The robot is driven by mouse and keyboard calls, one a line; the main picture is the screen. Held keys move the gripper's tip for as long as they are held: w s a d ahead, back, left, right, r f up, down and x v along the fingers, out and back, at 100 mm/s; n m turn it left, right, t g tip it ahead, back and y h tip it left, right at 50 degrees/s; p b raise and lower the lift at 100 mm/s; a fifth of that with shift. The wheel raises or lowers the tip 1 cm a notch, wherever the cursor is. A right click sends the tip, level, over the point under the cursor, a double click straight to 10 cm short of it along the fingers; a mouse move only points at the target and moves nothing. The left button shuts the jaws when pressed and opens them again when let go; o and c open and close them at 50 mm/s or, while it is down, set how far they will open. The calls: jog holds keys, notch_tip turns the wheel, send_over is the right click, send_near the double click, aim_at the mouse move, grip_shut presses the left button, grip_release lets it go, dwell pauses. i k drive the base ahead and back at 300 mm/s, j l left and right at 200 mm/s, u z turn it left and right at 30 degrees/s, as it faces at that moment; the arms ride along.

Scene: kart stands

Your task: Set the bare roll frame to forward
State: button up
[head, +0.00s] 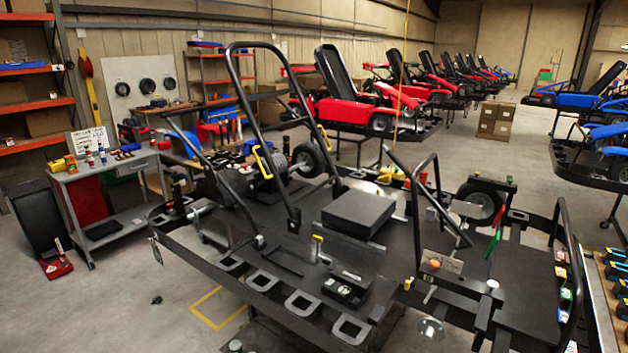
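A bare black kart chassis (400,245) stands in front of me. A tall black tube hoop (258,118), which looks like the bare roll frame, rises from its left-middle part with no padding. It leans to the upper left, its lower ends near the deck; I cannot tell which way counts as forward. A smaller black tube hoop (417,215) stands at the right middle, and another (566,225) at the right end. Yellow handles (263,162) sit beside the tall hoop. An orange knob (435,264) sits on a small plate at the right. My gripper is not in view.
A grey cart (105,175) with small bottles stands at the left, a red tray (57,268) on the floor by it. A bench with parts (613,300) is at the right edge.

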aim_at(245, 99)
jog(key=i+l+u, duration=0.25)
jog(key=i+u, duration=0.25)
jog(key=i+l+u, duration=0.45)
jog(key=i+j+z, duration=0.1)
jog(key=j, duration=1.4)
jog(key=i+z, duration=0.05)
